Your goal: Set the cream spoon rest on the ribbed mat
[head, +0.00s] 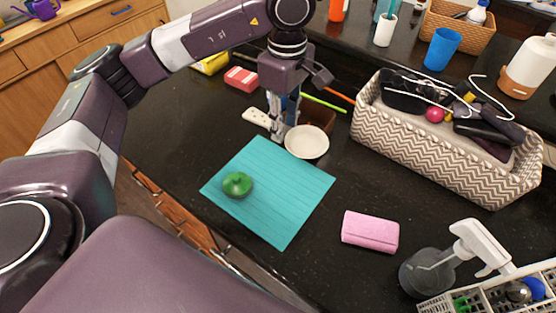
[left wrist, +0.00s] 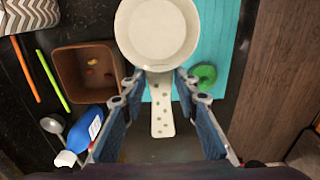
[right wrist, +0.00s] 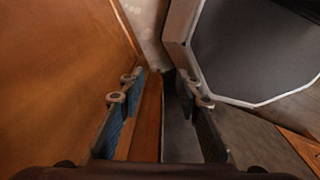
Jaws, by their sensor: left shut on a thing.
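The cream spoon rest (head: 307,142) has a round bowl and a flat handle with green dots. My left gripper (head: 277,132) is shut on the handle near the bowl; in the left wrist view its fingers (left wrist: 152,84) flank the handle, and the spoon rest (left wrist: 157,32) extends ahead. The teal ribbed mat (head: 290,200) lies flat on the dark counter. The bowl is by the mat's far edge; I cannot tell how high it is held. A green, round vegetable-like thing (head: 237,184) sits on the mat's left part. My right gripper (right wrist: 158,88) is open and empty, away from the counter things.
A brown square container (left wrist: 85,75) stands close beside the spoon rest. A pink sponge (head: 370,231) lies right of the mat. A zigzag-patterned basket (head: 440,150) of items is at the right. A spray bottle (head: 440,265) stands front right. The mat's middle and right are clear.

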